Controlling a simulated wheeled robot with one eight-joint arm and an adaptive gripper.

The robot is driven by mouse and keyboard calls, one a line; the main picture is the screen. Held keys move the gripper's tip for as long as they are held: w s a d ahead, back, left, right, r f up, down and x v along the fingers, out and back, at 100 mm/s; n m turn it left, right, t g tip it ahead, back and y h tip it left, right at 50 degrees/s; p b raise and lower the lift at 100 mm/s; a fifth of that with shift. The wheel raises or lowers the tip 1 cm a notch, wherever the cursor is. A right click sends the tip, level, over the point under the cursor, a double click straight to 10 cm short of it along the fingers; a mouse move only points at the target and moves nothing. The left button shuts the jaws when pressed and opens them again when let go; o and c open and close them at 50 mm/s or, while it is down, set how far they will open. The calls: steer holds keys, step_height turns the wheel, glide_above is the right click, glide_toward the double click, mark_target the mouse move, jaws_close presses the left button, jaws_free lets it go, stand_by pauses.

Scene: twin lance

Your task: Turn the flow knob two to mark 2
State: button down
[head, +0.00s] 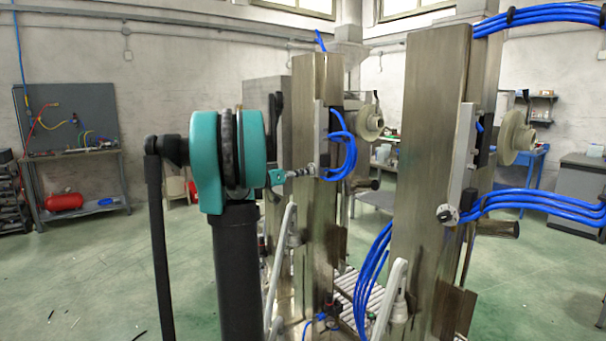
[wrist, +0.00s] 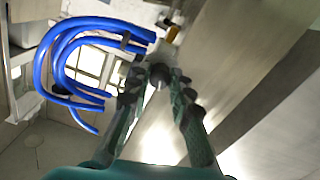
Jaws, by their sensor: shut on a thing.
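My gripper (head: 308,171) reaches to the narrow grey plate on the left metal column (head: 306,105). In the wrist view my gripper (wrist: 163,84) has its two fingers closed on a small dark flow knob (wrist: 159,72). The fingers hide much of this knob, and I cannot read its marks or pointer. No number is readable at either knob.
Blue hoses (head: 343,150) loop out close to my gripper; they also show in the wrist view (wrist: 62,60). The right column (head: 428,140) stands close by with more blue hoses (head: 545,202). A workbench (head: 82,205) is far left. Open floor lies at left.

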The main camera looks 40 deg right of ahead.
steer(key=n, duration=0.5)
stand_by(0.6)
steer(key=c, duration=1.3)
jaws_free()
steer(key=shift+c, duration=0.2)
steer(key=shift+a, duration=0.1)
steer(key=w+a, duration=0.1)
steer(key=a, duration=1)
steer(key=shift+a, duration=0.4)
steer(key=shift+w, duration=0.1)
